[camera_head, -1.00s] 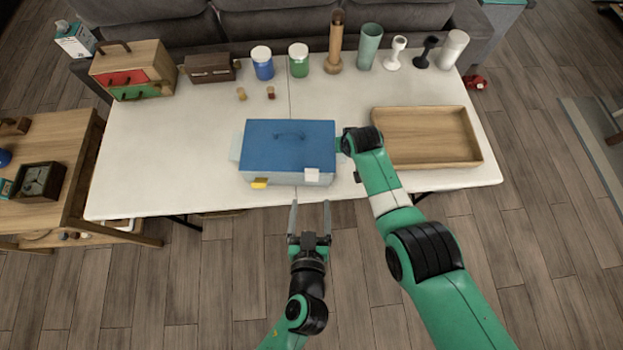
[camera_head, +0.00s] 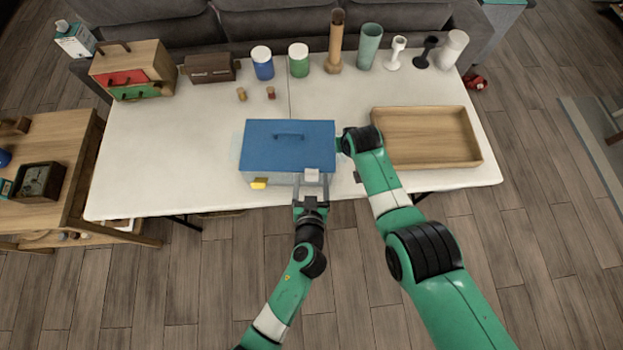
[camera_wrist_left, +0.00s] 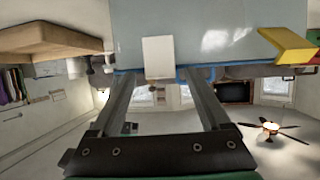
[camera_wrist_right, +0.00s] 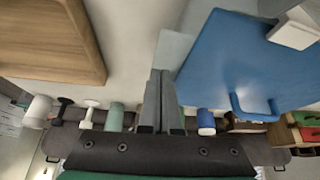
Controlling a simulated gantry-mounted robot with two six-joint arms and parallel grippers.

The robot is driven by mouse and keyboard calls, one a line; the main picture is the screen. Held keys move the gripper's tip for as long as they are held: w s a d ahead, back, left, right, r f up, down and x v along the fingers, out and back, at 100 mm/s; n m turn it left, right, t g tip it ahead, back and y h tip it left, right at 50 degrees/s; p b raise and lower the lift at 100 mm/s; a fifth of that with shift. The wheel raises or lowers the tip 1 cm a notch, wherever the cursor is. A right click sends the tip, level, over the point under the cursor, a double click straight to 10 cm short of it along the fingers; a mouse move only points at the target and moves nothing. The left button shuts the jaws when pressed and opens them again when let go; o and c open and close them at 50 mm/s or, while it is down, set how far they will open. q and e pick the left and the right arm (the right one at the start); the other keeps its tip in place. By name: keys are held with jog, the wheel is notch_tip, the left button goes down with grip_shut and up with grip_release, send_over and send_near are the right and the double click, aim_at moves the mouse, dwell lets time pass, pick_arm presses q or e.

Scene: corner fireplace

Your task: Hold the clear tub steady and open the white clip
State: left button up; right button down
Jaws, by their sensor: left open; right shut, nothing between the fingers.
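The clear tub (camera_head: 284,180) with a blue lid (camera_head: 262,150) stands on the white table near its front edge. The white clip (camera_head: 312,175) is on the tub's front side, right of a yellow clip (camera_head: 259,183). My left gripper (camera_head: 311,184) is open in front of the white clip, its fingers on either side of it. In the left wrist view the white clip (camera_wrist_left: 158,57) lies between the open fingers (camera_wrist_left: 162,84), with no clear contact. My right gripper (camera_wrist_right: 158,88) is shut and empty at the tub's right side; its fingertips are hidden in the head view.
A wooden tray (camera_head: 426,138) lies right of my right arm. Jars, cylinders and candle holders line the table's back edge. Two small pegs (camera_head: 241,94) stand behind the tub. The table left of the tub is clear.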

pick_arm(q)
jog(key=shift+w+f, duration=0.1)
jog(key=shift+w, duration=0.1)
jog(key=shift+c, duration=0.2)
grip_shut()
jog(key=shift+s+a+f+t, duration=0.1)
jog(key=shift+a+f+t, duration=0.05)
jog(key=shift+t, duration=0.15)
jog(key=shift+s+t, duration=0.2)
jog(key=shift+t, duration=0.2)
jog(key=shift+o, duration=0.2)
grip_release()
